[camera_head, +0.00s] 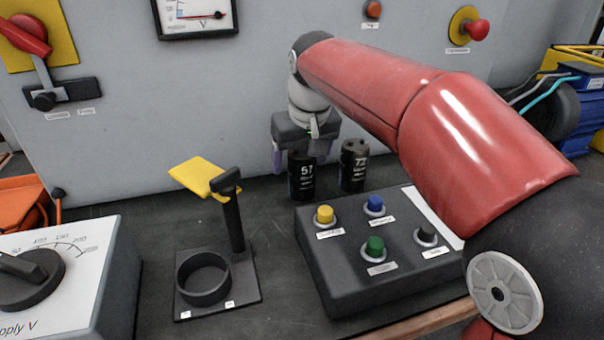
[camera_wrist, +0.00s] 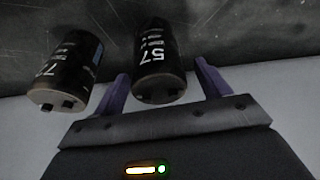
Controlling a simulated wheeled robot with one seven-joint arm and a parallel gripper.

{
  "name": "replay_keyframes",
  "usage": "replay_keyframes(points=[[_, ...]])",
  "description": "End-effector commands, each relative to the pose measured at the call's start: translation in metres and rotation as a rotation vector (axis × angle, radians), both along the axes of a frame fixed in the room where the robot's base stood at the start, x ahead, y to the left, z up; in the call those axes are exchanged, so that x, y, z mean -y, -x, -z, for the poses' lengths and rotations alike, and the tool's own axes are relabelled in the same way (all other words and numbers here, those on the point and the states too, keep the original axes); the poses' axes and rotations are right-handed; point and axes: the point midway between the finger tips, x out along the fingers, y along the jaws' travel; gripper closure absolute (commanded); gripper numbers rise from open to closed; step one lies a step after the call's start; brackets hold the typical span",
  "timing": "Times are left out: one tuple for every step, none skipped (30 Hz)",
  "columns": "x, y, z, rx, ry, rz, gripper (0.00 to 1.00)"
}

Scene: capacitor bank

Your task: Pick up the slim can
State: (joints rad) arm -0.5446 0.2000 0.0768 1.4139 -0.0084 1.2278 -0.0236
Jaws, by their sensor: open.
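Two dark cylindrical cans with white print stand on the dark bench. The can marked 57 (camera_head: 301,178) is on the left and the can marked 72 (camera_head: 353,166) on the right. They look close in size, so I cannot tell surely which is the slim one. My gripper (camera_head: 302,156) is open and points down over can 57. In the wrist view, can 57 (camera_wrist: 160,58) lies between the two purple fingers (camera_wrist: 163,76), with a gap on each side. Can 72 (camera_wrist: 68,68) is outside the fingers, close to the left one.
A black button box (camera_head: 345,282) stands in front of the cans. A black ring holder (camera_head: 203,280) with a post and yellow flag (camera_head: 198,176) is to the left. A white dial box (camera_head: 75,265) is at far left. A grey panel (camera_head: 200,110) rises behind.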

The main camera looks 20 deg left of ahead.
Motion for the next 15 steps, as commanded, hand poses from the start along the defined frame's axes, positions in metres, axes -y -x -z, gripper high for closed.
replay_keyframes(points=[[0.0000, 0.0000, -0.0002, 0.000, 0.000, 0.000, 0.25], [0.0000, 0.0000, -0.0002, 0.000, 0.000, 0.000, 0.25], [0.0000, 0.0000, -0.0002, 0.000, 0.000, 0.000, 0.30], [0.0000, 0.0000, -0.0002, 0.000, 0.000, 0.000, 0.34], [0.0000, 0.0000, -0.0002, 0.000, 0.000, 0.000, 0.38], [0.0001, 0.0001, -0.0003, 0.000, 0.000, 0.000, 0.43], [0.0001, 0.0001, -0.0003, 0.000, 0.000, 0.000, 0.47], [0.0001, 0.0001, -0.0003, 0.000, 0.000, 0.000, 0.51], [0.0001, 0.0001, -0.0003, 0.000, 0.000, 0.000, 0.56], [0.0001, 0.0001, -0.0003, 0.000, 0.000, 0.000, 0.60], [0.0001, 0.0001, -0.0003, 0.000, 0.000, 0.000, 0.64], [0.0001, 0.0001, -0.0003, 0.000, 0.000, 0.000, 0.69], [0.0001, 0.0002, -0.0004, 0.000, 0.000, 0.000, 0.73], [0.0001, 0.0002, -0.0004, 0.000, 0.000, 0.000, 0.77], [0.0001, 0.0001, -0.0004, 0.000, 0.000, 0.000, 0.82]])
